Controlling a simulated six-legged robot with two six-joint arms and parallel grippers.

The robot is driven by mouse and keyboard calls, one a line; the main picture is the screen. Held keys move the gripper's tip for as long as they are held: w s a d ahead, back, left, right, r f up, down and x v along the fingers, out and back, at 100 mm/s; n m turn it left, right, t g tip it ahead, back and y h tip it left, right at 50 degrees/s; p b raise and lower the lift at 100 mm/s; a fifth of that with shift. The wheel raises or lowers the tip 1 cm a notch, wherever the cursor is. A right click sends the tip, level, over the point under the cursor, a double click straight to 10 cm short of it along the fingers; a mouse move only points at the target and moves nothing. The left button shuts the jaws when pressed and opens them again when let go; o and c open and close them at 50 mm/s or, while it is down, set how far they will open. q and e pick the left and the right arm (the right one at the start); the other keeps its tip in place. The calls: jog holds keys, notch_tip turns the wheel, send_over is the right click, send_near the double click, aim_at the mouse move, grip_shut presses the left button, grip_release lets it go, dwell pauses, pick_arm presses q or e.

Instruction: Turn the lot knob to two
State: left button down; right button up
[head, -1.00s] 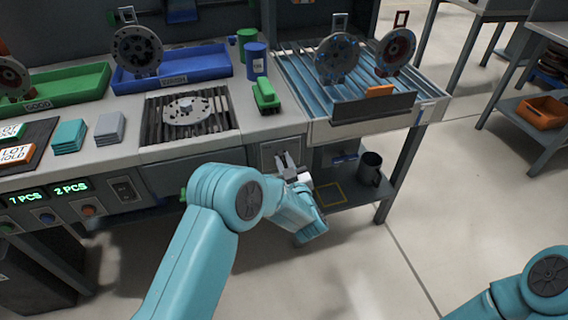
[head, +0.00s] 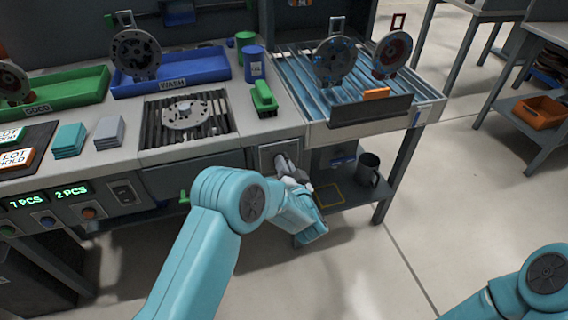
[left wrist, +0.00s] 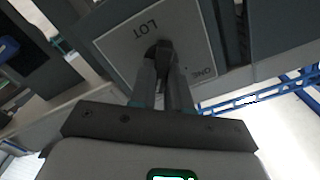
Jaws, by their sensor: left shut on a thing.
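The lot knob (left wrist: 164,48) is a dark knob on a pale plate (left wrist: 120,48) marked LOT and ONE in the left wrist view. In the head view the plate (head: 266,157) is on the bench front, below the green-handled brush. My left gripper (head: 281,160) reaches it from the front and is shut on the knob. In the left wrist view both fingers (left wrist: 164,72) hold the knob between them. The fingers hide much of the knob, so I cannot tell its exact pointing. My right gripper is out of view; only part of that arm shows at lower right.
A dark mug (head: 368,168) stands on the lower shelf. A grate with a disc (head: 184,114) lies on the bench. Floor space in front is clear.

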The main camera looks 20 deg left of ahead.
pick_arm(q)
jog(key=shift+f+m, duration=0.1)
jog(key=shift+m, duration=0.6)
jog(key=c, duration=1.1)
grip_release()
jog(key=p+v, duration=0.1)
jog(key=v, duration=1.5)
jog(key=shift+s+d, duration=0.15)
